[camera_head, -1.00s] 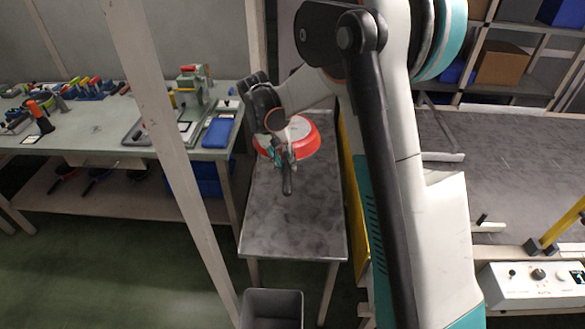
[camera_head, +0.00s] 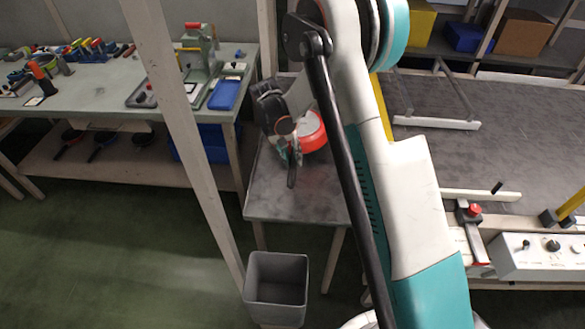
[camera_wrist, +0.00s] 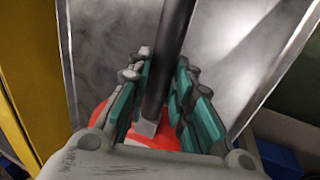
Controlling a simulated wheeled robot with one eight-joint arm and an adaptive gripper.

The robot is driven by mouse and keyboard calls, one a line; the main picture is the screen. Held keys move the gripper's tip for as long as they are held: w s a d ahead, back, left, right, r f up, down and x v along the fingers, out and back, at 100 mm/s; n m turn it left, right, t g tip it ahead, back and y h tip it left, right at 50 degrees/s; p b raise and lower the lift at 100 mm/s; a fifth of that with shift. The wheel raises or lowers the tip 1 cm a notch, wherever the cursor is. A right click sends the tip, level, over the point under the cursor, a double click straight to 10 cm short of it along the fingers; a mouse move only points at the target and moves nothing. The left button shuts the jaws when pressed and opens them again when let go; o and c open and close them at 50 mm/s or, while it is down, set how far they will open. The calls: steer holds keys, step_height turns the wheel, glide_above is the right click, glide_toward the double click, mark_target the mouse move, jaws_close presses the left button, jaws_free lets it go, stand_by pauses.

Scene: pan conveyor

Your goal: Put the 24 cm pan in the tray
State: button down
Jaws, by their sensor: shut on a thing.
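The red pan (camera_head: 313,134) with a pale base is partly hidden by my wrist in the head view. Its dark handle (camera_head: 292,172) points toward the front. My gripper (camera_head: 288,150) is shut on the handle. In the wrist view, the teal fingers (camera_wrist: 158,95) close around the dark handle (camera_wrist: 176,40), and part of the red body (camera_wrist: 98,113) shows beneath them. The pan is over a narrow grey table (camera_head: 290,205); I cannot tell whether it touches it. A shallow grey tray (camera_head: 140,98) lies on the left workbench; whether it is the task's tray is unclear.
A grey bin (camera_head: 276,290) stands on the floor before the table. A pale post (camera_head: 185,125) rises left of it. The workbench (camera_head: 75,92) carries tools and a blue container (camera_head: 225,94). A wide dark surface (camera_head: 500,140) and control box (camera_head: 540,256) are on the right.

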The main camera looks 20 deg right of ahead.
steer(key=shift+f+b, duration=0.7)
steer(key=shift+f, duration=1.6)
steer(key=shift+r, duration=0.1)
steer(key=c, duration=1.4)
jaws_free()
